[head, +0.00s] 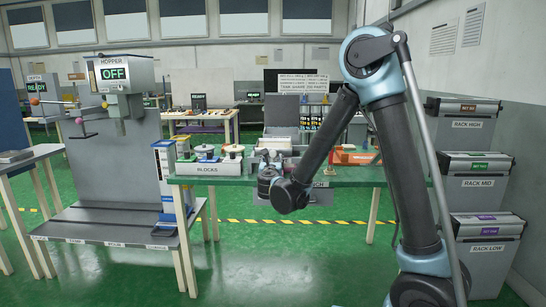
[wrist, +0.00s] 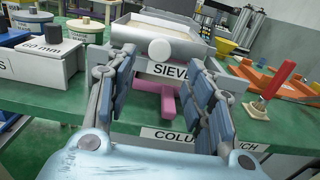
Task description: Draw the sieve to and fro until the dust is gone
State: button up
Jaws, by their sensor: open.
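The sieve (wrist: 192,49) is a pale shallow tray with a round white knob (wrist: 160,50) on its front. It stands on the green table above a label reading SIEVE (wrist: 168,71). My gripper (wrist: 164,88) is open and empty, its two blue-padded fingers spread left and right. The knob shows between and beyond the fingertips; I cannot tell the exact gap. The inside of the tray (wrist: 165,28) looks beige, but I cannot tell whether dust lies in it.
A pink bar (wrist: 168,104) shows below the sieve. A red-handled tool (wrist: 272,92) and an orange tray (wrist: 270,77) are at right. The hopper machine (head: 122,75) reads OFF. Green floor is open in front.

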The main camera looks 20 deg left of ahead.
aim_at(273, 154)
jog(key=x, duration=1)
jog(key=shift+w, duration=0.35)
jog(key=shift+c, duration=0.5)
grip_shut()
